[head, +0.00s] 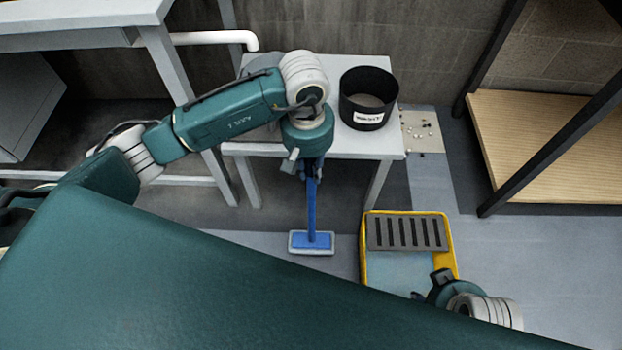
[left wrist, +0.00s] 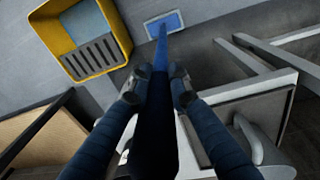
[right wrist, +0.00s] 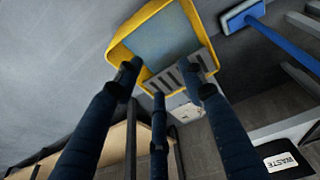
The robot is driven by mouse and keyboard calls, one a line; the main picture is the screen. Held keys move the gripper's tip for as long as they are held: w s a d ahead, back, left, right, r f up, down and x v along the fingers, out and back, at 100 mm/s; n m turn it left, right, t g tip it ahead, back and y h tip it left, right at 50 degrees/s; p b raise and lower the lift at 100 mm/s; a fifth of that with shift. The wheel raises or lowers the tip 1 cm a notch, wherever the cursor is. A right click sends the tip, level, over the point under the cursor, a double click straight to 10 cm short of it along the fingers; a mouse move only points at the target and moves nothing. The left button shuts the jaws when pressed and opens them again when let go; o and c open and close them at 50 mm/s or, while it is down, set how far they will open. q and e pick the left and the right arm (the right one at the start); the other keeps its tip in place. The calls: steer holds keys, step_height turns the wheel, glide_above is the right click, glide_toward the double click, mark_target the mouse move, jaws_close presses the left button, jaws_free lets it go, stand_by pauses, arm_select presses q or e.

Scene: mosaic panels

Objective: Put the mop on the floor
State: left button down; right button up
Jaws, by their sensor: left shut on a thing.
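The mop has a blue handle and a flat blue and white head (head: 312,242). My left gripper (head: 311,172) is shut on the mop's handle, with the handle upright and the head down at the floor in front of the small table. In the left wrist view the blue handle (left wrist: 160,52) runs out from between the fingers (left wrist: 156,88). The mop also shows at the upper right of the right wrist view (right wrist: 285,45). I cannot tell whether its head touches the floor. My right gripper (right wrist: 160,85) is open and empty over the yellow mop bucket.
The yellow bucket (head: 366,268) with a grey slotted grate (head: 405,233) stands right of the mop. A black waste bin (head: 368,100) stands on the small table (head: 335,143). A wooden shelf (head: 545,130) is at the right.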

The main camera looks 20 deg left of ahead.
mark_target(311, 180)
arm_select(q)
step_height(311, 180, down, 4)
steer(key=shift+r+b, duration=0.2)
steer(key=shift+b, duration=0.15)
steer(key=shift+f, duration=0.3)
arm_select(e)
steer(key=v, duration=0.2)
steer(key=shift+r, duration=0.3)
arm_select(q)
steer(key=shift+f, duration=0.1)
steer(key=c, duration=1.6)
jaws_free()
arm_select(e)
steer(key=shift+r, duration=0.1)
arm_select(q)
steer(key=shift+r, duration=0.2)
steer(key=r, duration=0.4)
steer(key=r+p, duration=0.1)
steer(key=r, duration=0.6)
steer(key=shift+s+a+r+p, duration=0.15)
steer(key=shift+a+r+p, duration=0.1)
steer(key=shift+r+p, duration=0.15)
arm_select(e)
step_height(311, 180, down, 7)
steer(key=shift+w+r, duration=0.2)
steer(key=shift+w, duration=0.3)
steer(key=shift+a, duration=0.1)
